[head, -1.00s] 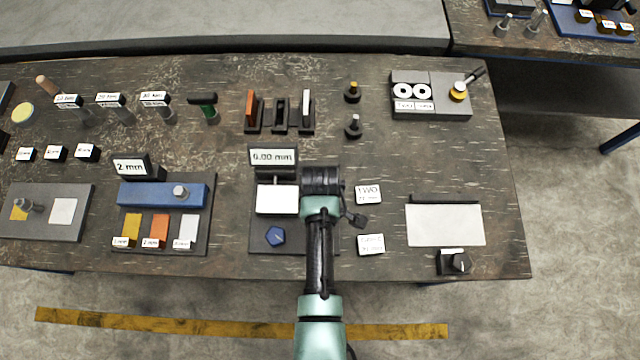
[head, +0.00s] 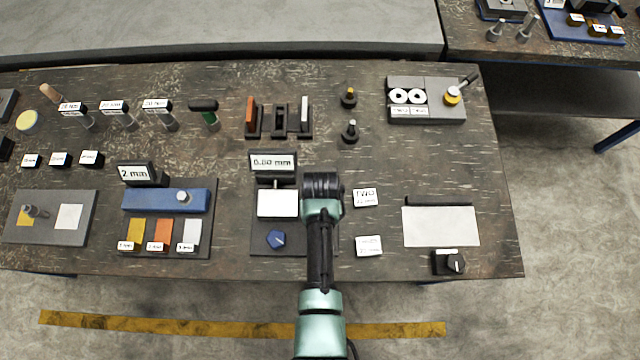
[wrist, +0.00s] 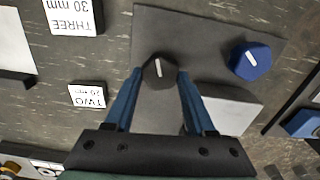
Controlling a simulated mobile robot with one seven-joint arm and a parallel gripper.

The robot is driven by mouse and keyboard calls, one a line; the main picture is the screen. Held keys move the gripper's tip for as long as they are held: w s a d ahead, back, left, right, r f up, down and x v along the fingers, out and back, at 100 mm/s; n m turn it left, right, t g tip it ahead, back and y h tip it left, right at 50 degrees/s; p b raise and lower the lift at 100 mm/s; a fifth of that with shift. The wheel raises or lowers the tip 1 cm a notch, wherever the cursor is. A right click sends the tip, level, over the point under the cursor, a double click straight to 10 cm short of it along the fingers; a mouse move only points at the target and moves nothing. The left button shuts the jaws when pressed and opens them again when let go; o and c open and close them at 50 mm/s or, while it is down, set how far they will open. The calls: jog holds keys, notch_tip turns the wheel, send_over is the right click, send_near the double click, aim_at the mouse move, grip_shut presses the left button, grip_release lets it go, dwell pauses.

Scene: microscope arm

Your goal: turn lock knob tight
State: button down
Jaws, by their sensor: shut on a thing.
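A black knob (wrist: 160,74) with a white pointer line sits on a dark grey base plate (wrist: 200,38). In the wrist view my gripper (wrist: 159,80) has one blue finger on each side of this knob, shut on it. In the head view my gripper (head: 322,190) is over the right part of the plate and hides the black knob. A blue knob (wrist: 250,61) with a white line stands on the same plate, apart from the fingers; it also shows in the head view (head: 276,239). No label tells which knob is the lock.
A white-topped block (head: 278,204) and a display reading 0.00 mm (head: 272,162) stand left of and behind my gripper. Labelled blocks TWO (head: 365,197) and THREE (head: 369,246) lie to the right.

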jog(key=shift+d+m, duration=0.1)
jog(key=shift+m, duration=1.9)
jog(key=shift+p, duration=0.3)
jog(key=shift+c, duration=1.2)
grip_release()
jog(key=shift+r, duration=0.1)
notch_tip(320, 180, up, 13)
